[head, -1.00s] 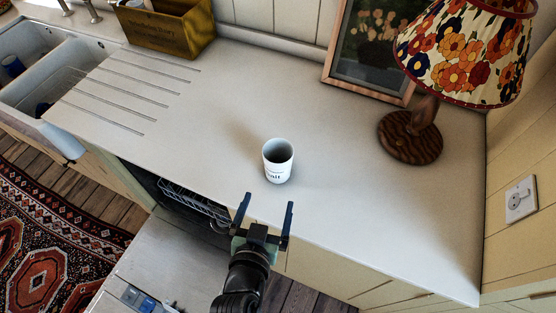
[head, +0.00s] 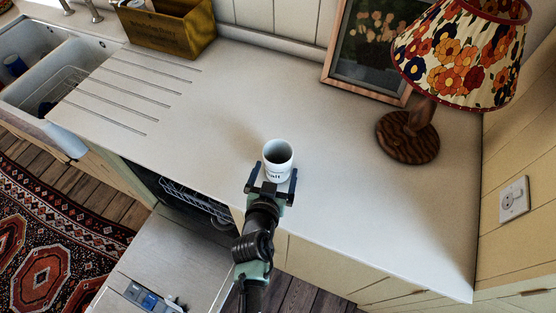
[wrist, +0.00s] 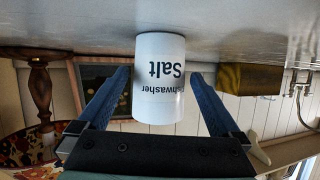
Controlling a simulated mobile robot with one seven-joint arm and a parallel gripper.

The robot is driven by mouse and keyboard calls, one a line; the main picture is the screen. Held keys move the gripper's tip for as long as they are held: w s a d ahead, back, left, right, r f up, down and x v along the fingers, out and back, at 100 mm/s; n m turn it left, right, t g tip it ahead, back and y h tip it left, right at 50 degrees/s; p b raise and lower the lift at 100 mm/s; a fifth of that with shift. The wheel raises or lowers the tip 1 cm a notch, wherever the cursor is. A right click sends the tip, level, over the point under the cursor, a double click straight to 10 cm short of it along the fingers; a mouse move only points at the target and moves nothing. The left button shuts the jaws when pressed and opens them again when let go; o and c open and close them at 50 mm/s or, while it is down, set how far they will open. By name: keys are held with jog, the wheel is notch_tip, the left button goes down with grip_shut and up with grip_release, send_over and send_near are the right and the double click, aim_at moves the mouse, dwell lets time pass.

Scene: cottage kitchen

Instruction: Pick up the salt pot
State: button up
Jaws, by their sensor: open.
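The salt pot (head: 278,158) is a white, open-topped cylinder standing upright on the white counter. Its dark lettering reads "Dishwasher Salt" in the wrist view, where the pot (wrist: 159,80) appears upside down. My gripper (head: 272,178) is open at the near side of the pot. In the wrist view, the fingers of my gripper (wrist: 160,92) lie to either side of the pot, with a visible gap on the right. The lower front of the pot is partly hidden by my gripper in the head view.
A lamp with a floral shade (head: 465,55) stands right on the counter (head: 350,190), before a framed picture (head: 370,50). A wooden box (head: 165,28) and a sink (head: 45,75) are at the left. The open dishwasher (head: 175,260) is below the counter edge. Counter around the pot is clear.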

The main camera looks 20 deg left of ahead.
jog(key=shift+x, duration=1)
jog(key=c, duration=1.2)
